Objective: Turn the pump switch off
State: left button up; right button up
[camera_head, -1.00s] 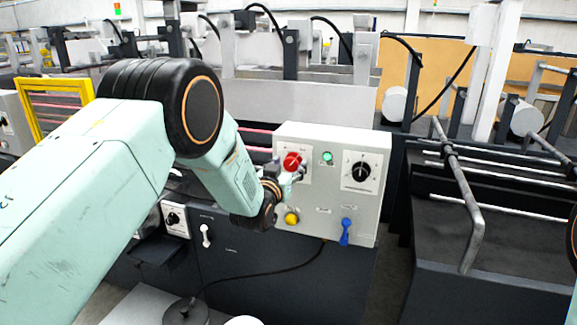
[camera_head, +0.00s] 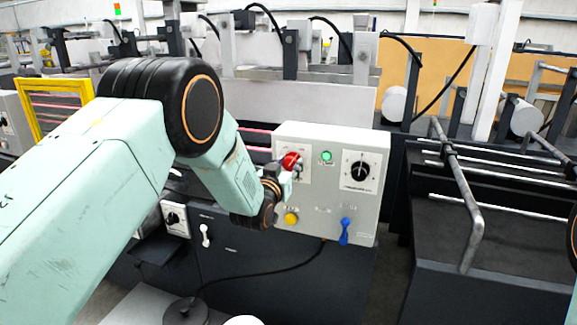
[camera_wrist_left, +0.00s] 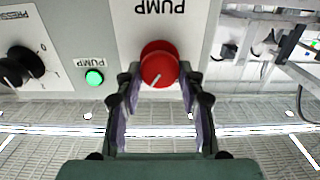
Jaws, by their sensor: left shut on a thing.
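The red pump switch (camera_head: 291,159) is a round knob on a white plate at the upper left of the grey control box (camera_head: 330,205). In the left wrist view, which is upside down, the red knob (camera_wrist_left: 160,62) has a white pointer line, and the label PUMP is beside it. My left gripper (camera_wrist_left: 160,76) has one finger on each side of the knob and is shut on it. In the head view the left gripper (camera_head: 288,174) partly covers the switch plate. A green PUMP lamp (camera_head: 326,156) looks lit. My right gripper is not in view.
A black rotary knob (camera_head: 360,172) is at the box's upper right. A yellow button (camera_head: 291,218) and a blue lever (camera_head: 345,231) are below. A grey bent rail (camera_head: 465,200) stands to the right over dark machinery.

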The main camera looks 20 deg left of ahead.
pick_arm(q)
jog(key=shift+f, duration=0.1)
jog(key=shift+n, duration=0.4)
jog(key=shift+n+b, duration=0.7)
jog(key=shift+n, duration=0.4)
jog(key=n+b, duration=0.1)
jog(key=n, duration=0.2)
jog(key=shift+a+f+n, duration=0.1)
jog(key=shift+n, duration=0.2)
jog(key=n+b, duration=0.1)
jog(key=n, duration=0.2)
jog(key=shift+f+n+b, duration=0.1)
jog(key=shift+n+b, duration=0.5)
jog(key=shift+n, duration=1.4)
jog(key=o, duration=1.1)
jog(key=shift+o, duration=0.2)
